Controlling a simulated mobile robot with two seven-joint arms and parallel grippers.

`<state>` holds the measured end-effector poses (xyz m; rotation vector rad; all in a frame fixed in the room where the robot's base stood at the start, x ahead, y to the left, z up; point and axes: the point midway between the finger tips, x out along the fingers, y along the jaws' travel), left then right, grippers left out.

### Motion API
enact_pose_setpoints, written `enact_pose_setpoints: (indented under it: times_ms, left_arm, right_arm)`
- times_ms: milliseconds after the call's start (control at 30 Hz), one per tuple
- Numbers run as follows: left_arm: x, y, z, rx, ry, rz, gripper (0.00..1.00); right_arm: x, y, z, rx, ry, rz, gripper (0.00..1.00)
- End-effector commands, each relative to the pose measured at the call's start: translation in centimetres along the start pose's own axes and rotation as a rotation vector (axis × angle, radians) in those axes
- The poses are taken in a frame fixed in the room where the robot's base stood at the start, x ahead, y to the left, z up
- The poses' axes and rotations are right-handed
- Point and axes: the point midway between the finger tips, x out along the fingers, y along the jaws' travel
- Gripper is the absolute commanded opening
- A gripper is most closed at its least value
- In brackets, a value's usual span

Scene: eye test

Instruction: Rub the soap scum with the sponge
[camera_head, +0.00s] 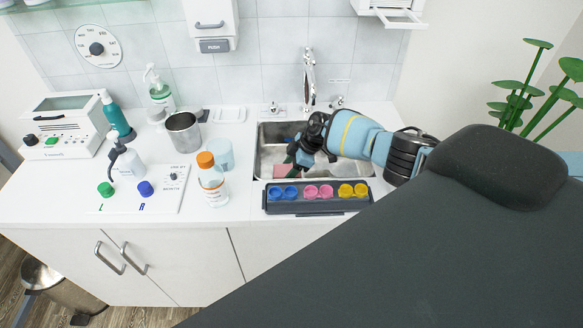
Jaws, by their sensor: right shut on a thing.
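The sink (262,150) is set in the white counter, with whitish patches that look like soap scum (352,168) on its basin floor. My right gripper (303,160) reaches in from the right and points down into the left half of the basin. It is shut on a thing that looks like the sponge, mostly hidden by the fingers. A small pinkish patch (281,171) shows at the basin's front left, beside the fingertips; I cannot tell whether it is part of the sponge. Contact with the scum is too small to tell. My left gripper is out of view.
A dark tray (318,207) with coloured cups stands at the sink's front edge. The faucet (309,78) rises behind. A dark padded surface (440,250) fills the right foreground.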

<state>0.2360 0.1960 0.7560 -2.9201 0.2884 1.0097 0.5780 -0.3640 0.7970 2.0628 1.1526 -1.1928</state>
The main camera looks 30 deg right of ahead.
Motion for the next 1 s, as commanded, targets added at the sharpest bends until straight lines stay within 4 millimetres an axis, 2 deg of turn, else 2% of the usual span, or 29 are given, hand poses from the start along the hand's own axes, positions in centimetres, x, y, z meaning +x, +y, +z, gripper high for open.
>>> enact_pose_setpoints:
  times_ms: [100,333,800,1000]
  left_arm:
    - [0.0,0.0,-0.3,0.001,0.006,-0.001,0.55]
    - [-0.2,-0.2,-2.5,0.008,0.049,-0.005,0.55]
    - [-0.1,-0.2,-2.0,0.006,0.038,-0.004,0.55]
    - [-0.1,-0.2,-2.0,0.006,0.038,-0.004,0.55]
  right_arm:
    - [-0.1,-0.1,-0.2,-0.002,0.001,-0.002,0.35]
    - [-2.2,0.1,-1.5,-0.005,0.005,0.005,0.35]
    - [-5.0,0.0,-2.9,-0.003,0.0,0.0,0.35]
    - [-5.2,-0.1,-3.0,-0.001,0.0,-0.001,0.35]
